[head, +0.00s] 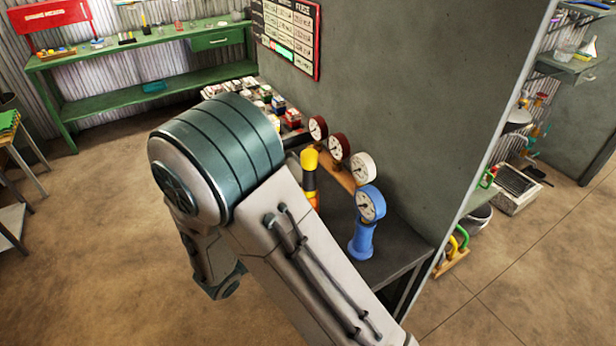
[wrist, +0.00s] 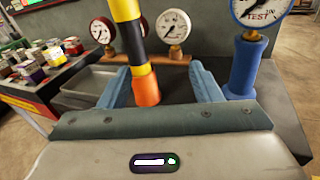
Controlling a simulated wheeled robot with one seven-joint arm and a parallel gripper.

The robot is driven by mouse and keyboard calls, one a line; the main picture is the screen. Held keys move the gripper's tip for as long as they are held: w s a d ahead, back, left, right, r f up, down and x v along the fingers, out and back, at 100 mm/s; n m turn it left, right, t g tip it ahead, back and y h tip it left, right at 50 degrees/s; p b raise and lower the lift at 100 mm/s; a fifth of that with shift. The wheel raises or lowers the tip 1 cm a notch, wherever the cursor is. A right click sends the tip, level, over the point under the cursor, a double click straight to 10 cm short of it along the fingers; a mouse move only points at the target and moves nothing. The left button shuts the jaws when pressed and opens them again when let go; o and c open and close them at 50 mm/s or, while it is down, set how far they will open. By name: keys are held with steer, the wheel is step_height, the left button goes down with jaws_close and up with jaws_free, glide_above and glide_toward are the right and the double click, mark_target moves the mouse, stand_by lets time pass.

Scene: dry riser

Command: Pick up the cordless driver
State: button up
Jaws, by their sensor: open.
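A yellow, black and orange stick-shaped tool, which I take to be the cordless driver (wrist: 128,36), stands upright, slightly tilted, in the wrist view. Its orange end (wrist: 146,90) shows between the fingers of my gripper (wrist: 160,70), closer to the left finger. The fingers are apart, and I see no grip on it. The top of the tool runs out of the wrist view. In the head view the driver (head: 309,168) shows beside my arm, in front of the gauges, its lower part partly covered. My gripper is hidden behind my arm there.
A blue test gauge (head: 362,240) stands right of the driver on a dark bench (head: 402,250). Several gauges on a wooden rack (head: 343,180) are behind it. An empty grey tray (wrist: 88,88) and small paint pots (wrist: 35,70) are at left. A grey wall (head: 420,110) closes the back.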

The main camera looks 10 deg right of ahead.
mark_target(306, 182)
steer(key=w+d, duration=0.1)
steer(key=w, duration=0.1)
steer(key=w+d+n+t+p, duration=0.1)
steer(key=w, duration=0.1)
steer(key=w+d+n+p, duration=0.1)
steer(key=w, duration=0.2)
steer(key=shift+d+f+t+y, duration=0.2)
steer(key=shift+d+t+y, duration=0.2)
steer(key=p+x, duration=0.2)
steer(key=x, duration=0.2)
steer(key=shift+w+a+r, duration=0.1)
steer(key=shift+w+r, duration=0.1)
steer(key=shift+w, duration=0.1)
steer(key=shift+w+d+f, duration=0.1)
steer(key=shift+w+d, duration=0.2)
steer(key=shift+w, duration=0.05)
steer(key=c, duration=1.1)
